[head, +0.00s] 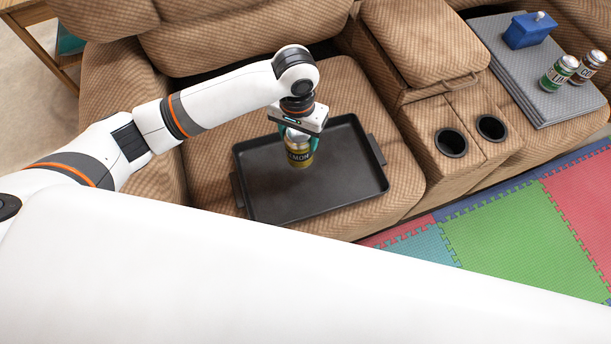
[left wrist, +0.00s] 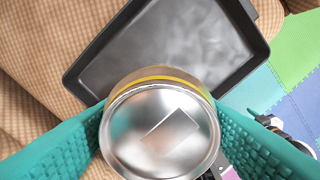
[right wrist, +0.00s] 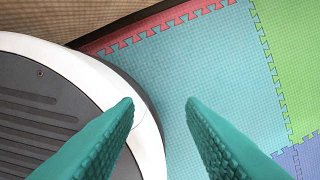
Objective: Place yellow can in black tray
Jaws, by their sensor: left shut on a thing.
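The yellow can (head: 299,156), with a dark "LEMON" label, is upright between the teal fingers of my left gripper (head: 298,138). My left gripper is shut on it. In the left wrist view the can's silver top (left wrist: 160,132) fills the space between the fingers, and the tray lies beyond it. The black tray (head: 345,190) lies on the recliner seat, with the can over its inside. I cannot tell if the can touches the tray floor. My right gripper (right wrist: 160,102) shows only in the right wrist view, open and empty above the foam floor mat.
The console with two cup holders (head: 451,142) is right of the tray. Colored foam mats (head: 500,225) cover the floor. My white arm hides the lower foreground.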

